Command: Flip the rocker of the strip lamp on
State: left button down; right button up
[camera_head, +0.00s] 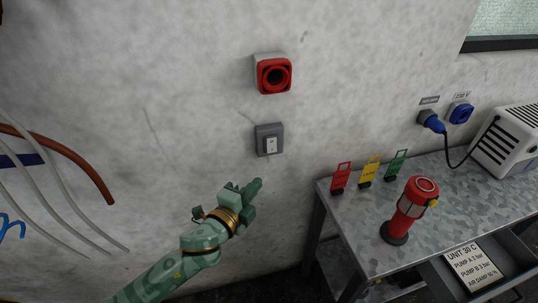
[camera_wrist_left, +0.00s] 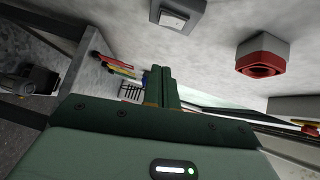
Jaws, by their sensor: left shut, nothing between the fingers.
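A white rocker in a grey wall box (camera_head: 269,140) is mounted on the wall, above and a little right of my left gripper. Which way the rocker is tipped is too small to tell. The box also shows at the top of the left wrist view (camera_wrist_left: 178,14), above the fingertips. My left gripper (camera_head: 254,186) is green, shut and empty, apart from the rocker. Its closed fingers point away from the camera in the left wrist view (camera_wrist_left: 161,76). No strip lamp is clearly seen. My right gripper is in neither view.
Cables hang at left. The wall around the rocker is clear.

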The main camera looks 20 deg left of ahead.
pick_arm(q)
jog(key=shift+w+f, duration=0.1)
jog(key=b, duration=0.2)
send_near(277, 150)
jog(key=w+d, duration=0.3)
jog(key=w+a, duration=0.2)
jog(key=shift+w+f, duration=0.25)
jog(key=shift+w, duration=0.05)
